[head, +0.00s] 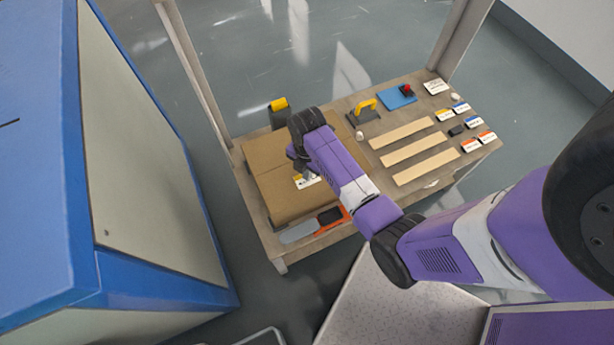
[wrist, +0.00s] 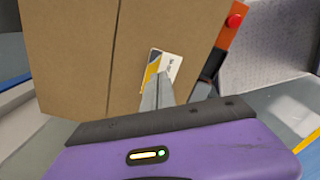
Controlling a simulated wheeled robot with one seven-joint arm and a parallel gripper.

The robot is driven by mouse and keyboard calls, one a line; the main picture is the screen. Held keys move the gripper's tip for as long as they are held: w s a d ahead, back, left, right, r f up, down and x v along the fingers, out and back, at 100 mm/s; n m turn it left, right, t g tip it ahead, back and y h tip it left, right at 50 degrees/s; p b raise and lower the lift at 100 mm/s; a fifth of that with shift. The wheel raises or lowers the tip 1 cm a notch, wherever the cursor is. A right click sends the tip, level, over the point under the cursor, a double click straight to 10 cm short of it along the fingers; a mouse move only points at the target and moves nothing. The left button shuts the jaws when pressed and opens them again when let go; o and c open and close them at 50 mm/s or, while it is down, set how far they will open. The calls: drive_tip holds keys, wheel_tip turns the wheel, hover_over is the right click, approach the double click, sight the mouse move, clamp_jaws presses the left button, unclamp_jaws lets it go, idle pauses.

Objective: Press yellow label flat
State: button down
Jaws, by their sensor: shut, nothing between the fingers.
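The yellow label (wrist: 161,68) is a yellow and white card with dark print on the top of a brown cardboard box (wrist: 75,60). In the head view the label (head: 307,181) shows partly beside my wrist, near the middle of the box (head: 270,165). My gripper (wrist: 166,78) is shut and empty, with its fingertips over the lower part of the label in the wrist view. I cannot tell if the fingertips touch the label. My wrist hides part of the label and box in the head view.
The box lies on a wooden workbench (head: 440,185). An orange and grey tool (head: 318,222) lies beside the box. Wooden strips (head: 415,148), a yellow-handled tool (head: 365,108), a blue pad (head: 397,97) and several small labelled blocks fill the right side. A blue cabinet (head: 90,280) stands left.

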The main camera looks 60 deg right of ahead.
wheel_tip(320, 180, up, 8)
drive_tip(key=p, duration=0.7)
drive_tip(key=shift+f, duration=0.2)
